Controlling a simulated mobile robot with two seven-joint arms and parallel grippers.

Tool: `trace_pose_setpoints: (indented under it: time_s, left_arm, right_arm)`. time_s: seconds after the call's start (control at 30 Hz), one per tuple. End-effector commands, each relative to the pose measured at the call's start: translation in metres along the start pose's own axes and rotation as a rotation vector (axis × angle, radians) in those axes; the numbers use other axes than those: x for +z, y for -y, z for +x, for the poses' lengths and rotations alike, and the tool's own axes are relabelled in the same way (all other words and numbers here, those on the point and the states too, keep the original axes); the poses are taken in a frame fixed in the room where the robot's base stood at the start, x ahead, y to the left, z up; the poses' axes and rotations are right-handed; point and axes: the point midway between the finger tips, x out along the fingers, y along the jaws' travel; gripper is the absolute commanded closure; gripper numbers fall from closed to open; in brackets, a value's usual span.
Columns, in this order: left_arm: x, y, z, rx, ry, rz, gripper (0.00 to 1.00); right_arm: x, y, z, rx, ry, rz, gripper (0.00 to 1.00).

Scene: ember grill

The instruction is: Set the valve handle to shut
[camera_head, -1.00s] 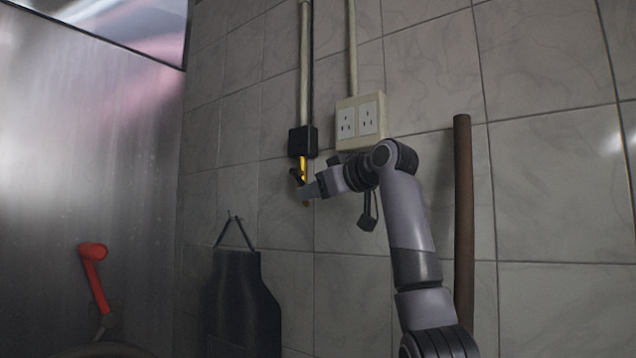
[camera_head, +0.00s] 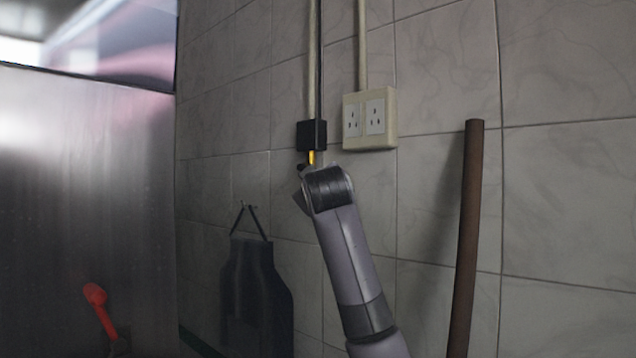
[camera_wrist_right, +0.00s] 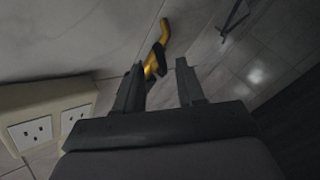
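The yellow valve handle (camera_head: 311,157) is under a black box (camera_head: 311,134) at the lower end of a wall pipe. In the head view only a short yellow piece shows; my right arm hides the rest. In the right wrist view the yellow handle (camera_wrist_right: 165,32) sticks out beyond the fingertips, bent at its end, with a dark part beside it. My right gripper (camera_wrist_right: 160,66) is open, its fingers apart. The handle passes close to its left finger, partly behind it; I cannot tell whether they touch. My left gripper is not in view.
A socket box (camera_head: 369,119) is on the wall right of the handle and shows close to my right gripper in the wrist view. A brown pole (camera_head: 467,235) stands at the right. A dark apron (camera_head: 256,295) hangs below left. A red handle (camera_head: 96,295) is at the steel panel.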

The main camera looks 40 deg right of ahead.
Motion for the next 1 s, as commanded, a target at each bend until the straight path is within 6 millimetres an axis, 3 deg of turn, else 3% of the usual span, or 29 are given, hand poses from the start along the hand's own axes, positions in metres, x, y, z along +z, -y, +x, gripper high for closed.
trace_pose_setpoints:
  time_s: [0.4,0.87,0.97,1.0]
  left_arm:
    - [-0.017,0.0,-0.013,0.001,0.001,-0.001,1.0]
    - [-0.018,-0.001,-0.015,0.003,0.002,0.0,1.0]
    - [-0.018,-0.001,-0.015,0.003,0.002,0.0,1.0]
    - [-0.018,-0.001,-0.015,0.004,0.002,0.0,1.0]
  right_arm:
    - [-0.001,-0.001,0.051,-0.002,0.003,0.002,0.61]
    - [0.001,0.0,0.06,-0.002,0.0,0.002,0.61]
    - [0.001,0.0,0.06,-0.002,0.0,0.002,0.94]
    - [0.001,0.0,0.06,-0.002,0.0,0.002,1.0]
